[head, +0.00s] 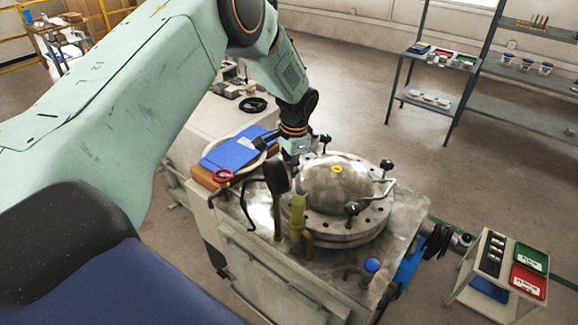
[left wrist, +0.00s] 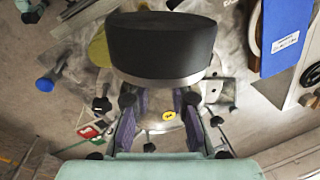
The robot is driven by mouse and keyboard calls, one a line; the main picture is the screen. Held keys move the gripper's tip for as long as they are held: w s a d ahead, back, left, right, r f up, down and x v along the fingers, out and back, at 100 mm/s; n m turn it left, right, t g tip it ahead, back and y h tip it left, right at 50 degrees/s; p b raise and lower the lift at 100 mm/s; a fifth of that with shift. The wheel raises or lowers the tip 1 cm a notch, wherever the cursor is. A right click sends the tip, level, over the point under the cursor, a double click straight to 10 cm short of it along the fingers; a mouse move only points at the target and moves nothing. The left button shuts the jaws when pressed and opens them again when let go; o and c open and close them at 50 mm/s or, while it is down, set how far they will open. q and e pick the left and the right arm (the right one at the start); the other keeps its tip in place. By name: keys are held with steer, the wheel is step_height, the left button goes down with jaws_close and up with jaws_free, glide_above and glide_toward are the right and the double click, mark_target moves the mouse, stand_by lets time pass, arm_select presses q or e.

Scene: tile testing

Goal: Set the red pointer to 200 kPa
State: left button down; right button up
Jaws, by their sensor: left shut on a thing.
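The pressure gauge (head: 277,176) stands edge-on as a dark disc on an olive fitting (head: 298,215) beside the steel dome. In the left wrist view the gauge (left wrist: 162,45) is a large black drum with a silver rim. Its face is turned away from both cameras, so the red pointer, the scale and the reading are hidden. My left gripper (head: 289,163) is at the face side of the gauge. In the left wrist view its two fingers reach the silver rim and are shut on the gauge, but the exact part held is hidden. My right gripper is not in view.
The steel dome (head: 338,185) with black clamp knobs fills the bench (head: 405,215) right of the gauge. A blue clipboard (head: 238,150) lies behind left. A blue knob (head: 371,265) stands in front. A cart with trays (head: 528,282) and shelves (head: 430,102) stand farther right.

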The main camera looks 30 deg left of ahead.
arm_select(q)
steer(key=shift+f, duration=0.1)
steer(key=shift+s+d+y, duration=0.1)
steer(key=shift+d+y, duration=0.05)
steer(key=shift+y, duration=0.25)
steer(key=shift+t+y, duration=0.3)
steer(key=shift+t, duration=0.1)
steer(key=shift+d+f+t+y+b, duration=0.25)
steer(key=shift+y+b, duration=0.25)
steer(key=shift+b, duration=0.7)
steer(key=shift+s+d+f+t+y+b, duration=0.1)
steer(key=shift+t+y+b, duration=0.6)
steer(key=shift+b, duration=2.75)
steer(key=shift+s+d+f+t+y+b, duration=0.1)
steer(key=shift+t+y+b, duration=0.65)
steer(key=shift+b, duration=2.75)
steer(key=shift+s+d+f+t+y+b, duration=0.1)
steer(key=shift+y+b, duration=1.15)
steer(key=shift+b, duration=2.2)
steer(key=shift+r, duration=0.1)
steer(key=c, duration=1.2)
jaws_free()
steer(key=shift+w, duration=0.1)
